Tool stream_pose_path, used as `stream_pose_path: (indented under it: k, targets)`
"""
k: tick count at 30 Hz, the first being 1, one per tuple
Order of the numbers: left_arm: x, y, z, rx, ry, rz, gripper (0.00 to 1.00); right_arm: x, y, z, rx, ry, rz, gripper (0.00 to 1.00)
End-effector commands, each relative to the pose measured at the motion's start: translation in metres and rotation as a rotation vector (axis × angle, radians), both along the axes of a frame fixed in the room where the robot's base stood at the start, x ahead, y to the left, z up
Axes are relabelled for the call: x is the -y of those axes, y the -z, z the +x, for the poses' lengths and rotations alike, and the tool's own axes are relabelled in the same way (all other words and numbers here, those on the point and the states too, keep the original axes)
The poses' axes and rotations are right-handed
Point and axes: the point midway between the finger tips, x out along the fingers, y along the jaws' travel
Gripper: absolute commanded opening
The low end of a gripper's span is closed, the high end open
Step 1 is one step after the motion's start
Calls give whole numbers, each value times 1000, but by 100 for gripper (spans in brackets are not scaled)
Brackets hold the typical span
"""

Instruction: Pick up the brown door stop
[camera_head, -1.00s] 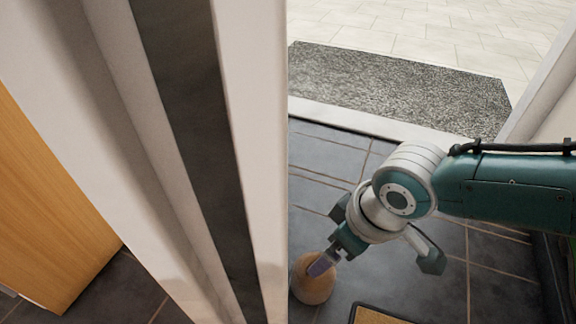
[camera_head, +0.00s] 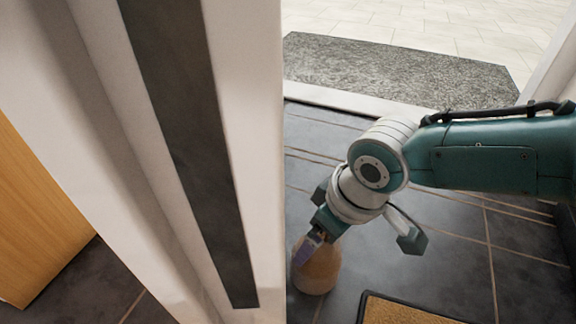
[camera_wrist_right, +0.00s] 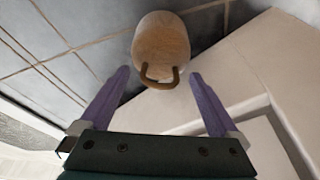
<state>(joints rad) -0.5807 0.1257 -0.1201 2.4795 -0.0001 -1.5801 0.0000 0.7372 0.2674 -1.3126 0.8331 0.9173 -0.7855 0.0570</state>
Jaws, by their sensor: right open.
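The brown door stop (camera_head: 318,270) stands on the dark tiled floor, close to the right side of the white door frame. In the right wrist view the door stop (camera_wrist_right: 161,45) shows as a rounded wooden body with a dark brown loop handle. My right gripper (camera_head: 308,255) is just above and beside it in the head view, one purple finger overlapping its upper left part. In the wrist view my right gripper (camera_wrist_right: 157,75) is open, its two purple fingers spread either side of the loop handle, with nothing held. My left gripper is not in view.
The white door frame (camera_head: 252,130) with a dark strip fills the middle left. A tan mat with a dark border (camera_head: 400,312) lies right of the door stop. A grey speckled mat (camera_head: 400,75) lies beyond the threshold. Tiled floor (camera_head: 455,245) is free at right.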

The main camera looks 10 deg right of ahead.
Motion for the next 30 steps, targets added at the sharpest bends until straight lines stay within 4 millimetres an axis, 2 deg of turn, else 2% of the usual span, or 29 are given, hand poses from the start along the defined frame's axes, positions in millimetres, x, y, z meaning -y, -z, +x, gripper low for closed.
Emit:
stream_pose_path:
  k: [3, 27, 29, 30]
  targets:
    - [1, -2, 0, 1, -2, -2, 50, 0, -2, 0, 0, 0, 0, 97]
    - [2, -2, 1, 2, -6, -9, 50, 1, -1, 0, 1, 0, -1, 7]
    - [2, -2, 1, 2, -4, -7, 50, 1, -1, 0, 1, 0, -1, 0]
    - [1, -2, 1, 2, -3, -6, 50, 1, -1, 0, 1, 0, -1, 0]
